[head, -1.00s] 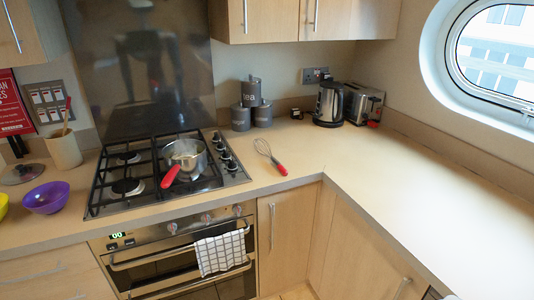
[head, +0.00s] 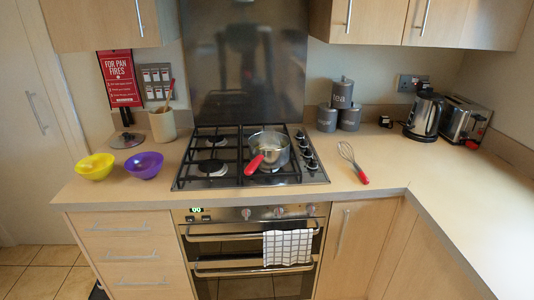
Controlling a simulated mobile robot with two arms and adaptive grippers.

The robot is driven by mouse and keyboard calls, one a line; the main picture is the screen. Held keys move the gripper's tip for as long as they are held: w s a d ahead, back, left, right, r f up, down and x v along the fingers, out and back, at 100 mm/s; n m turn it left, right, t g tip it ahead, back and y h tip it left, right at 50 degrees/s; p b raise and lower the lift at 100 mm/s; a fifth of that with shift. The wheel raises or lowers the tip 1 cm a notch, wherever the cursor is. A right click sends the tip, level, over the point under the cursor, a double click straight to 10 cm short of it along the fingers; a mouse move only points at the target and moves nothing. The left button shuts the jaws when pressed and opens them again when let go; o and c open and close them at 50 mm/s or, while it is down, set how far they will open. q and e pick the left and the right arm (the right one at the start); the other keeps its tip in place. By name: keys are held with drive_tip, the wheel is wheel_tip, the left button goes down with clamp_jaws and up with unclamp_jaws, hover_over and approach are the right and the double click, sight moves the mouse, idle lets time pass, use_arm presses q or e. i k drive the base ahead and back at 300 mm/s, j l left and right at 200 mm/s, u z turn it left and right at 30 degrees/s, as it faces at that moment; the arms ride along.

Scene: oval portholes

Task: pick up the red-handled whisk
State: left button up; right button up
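The red-handled whisk (head: 352,161) lies on the wooden worktop, just right of the gas hob. Its wire head points to the back left and its red handle points toward the front edge. Nothing covers it. Neither of my grippers shows in the head view.
A steel saucepan (head: 267,150) with a red handle stands on the hob (head: 228,176) left of the whisk. Grey canisters (head: 349,117), a kettle (head: 425,115) and a toaster (head: 462,121) stand behind. Yellow (head: 95,166) and purple (head: 145,164) bowls sit at left. The right worktop (head: 450,200) is clear.

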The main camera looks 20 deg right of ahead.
sight(360, 174)
drive_tip(key=i+l+z, duration=0.3)
drive_tip(key=i, duration=0.15)
drive_tip(key=i+z, duration=0.35)
drive_tip(key=i, duration=0.1)
